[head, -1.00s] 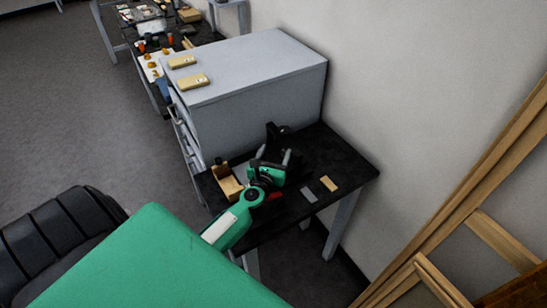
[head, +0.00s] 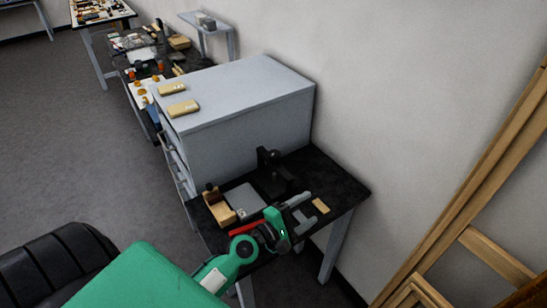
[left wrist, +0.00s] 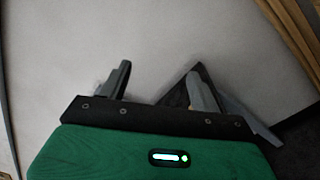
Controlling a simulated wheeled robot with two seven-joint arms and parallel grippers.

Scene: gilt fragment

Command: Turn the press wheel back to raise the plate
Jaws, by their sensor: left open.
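A small black press (head: 272,180) stands upright on the black side table (head: 340,182), against the grey cabinet. A dark round part (head: 268,156) shows at its top; I cannot tell whether this is the wheel. A flat grey piece (head: 243,199) lies left of the press; I cannot tell whether it belongs to it. My left gripper (head: 309,208) is open and empty over the table's front right part, clear of the press. In the left wrist view its two fingers (left wrist: 160,80) are spread, with wall and a dark table corner behind. My right gripper is not in view.
A wooden holder (head: 219,208) sits at the table's left end. The grey cabinet (head: 250,135) and wall bound the back. Wooden frames (head: 470,180) lean at right.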

